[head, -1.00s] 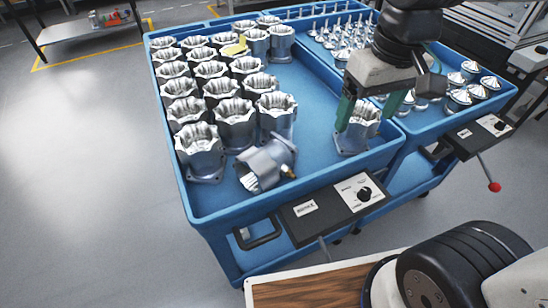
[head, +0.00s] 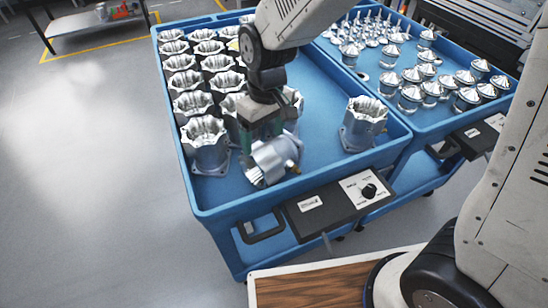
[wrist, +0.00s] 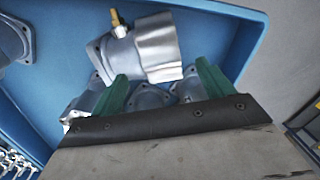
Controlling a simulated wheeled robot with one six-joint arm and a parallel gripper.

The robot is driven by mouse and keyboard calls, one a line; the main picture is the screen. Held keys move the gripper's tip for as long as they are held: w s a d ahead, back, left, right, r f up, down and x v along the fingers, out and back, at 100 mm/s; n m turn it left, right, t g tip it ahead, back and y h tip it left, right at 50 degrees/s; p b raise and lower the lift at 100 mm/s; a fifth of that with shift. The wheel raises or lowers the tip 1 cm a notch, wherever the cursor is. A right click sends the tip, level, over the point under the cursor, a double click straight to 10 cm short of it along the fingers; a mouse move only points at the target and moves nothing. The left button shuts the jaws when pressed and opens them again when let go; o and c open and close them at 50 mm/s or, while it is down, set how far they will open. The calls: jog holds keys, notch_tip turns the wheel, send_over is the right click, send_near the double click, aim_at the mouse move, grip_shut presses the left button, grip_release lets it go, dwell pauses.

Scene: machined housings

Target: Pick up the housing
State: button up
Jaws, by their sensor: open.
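A silver housing (head: 275,160) lies on its side at the front of the blue cart's tray, with a brass fitting at its end. In the wrist view the lying housing (wrist: 150,48) shows just past the fingertips, tilted, with its brass fitting up. My gripper (head: 262,140) is right above and against it in the head view, with green fingers apart. In the wrist view my gripper (wrist: 162,72) is open and empty; whether the fingers reach around the housing I cannot tell. Another housing (head: 363,125) stands upright and alone to the right.
Several upright housings (head: 206,142) stand in rows at the left of the tray, close to my gripper. The blue tray wall (head: 196,200) runs along the front and left. A second cart at right holds several shiny conical parts (head: 466,98).

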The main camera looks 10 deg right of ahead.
aim_at(262, 152)
jog(key=f, duration=0.3)
jog(key=shift+s+a+f, duration=0.1)
jog(key=shift+a+f, duration=0.1)
jog(key=shift+f, duration=0.15)
grip_shut()
jog(key=shift+r, duration=0.1)
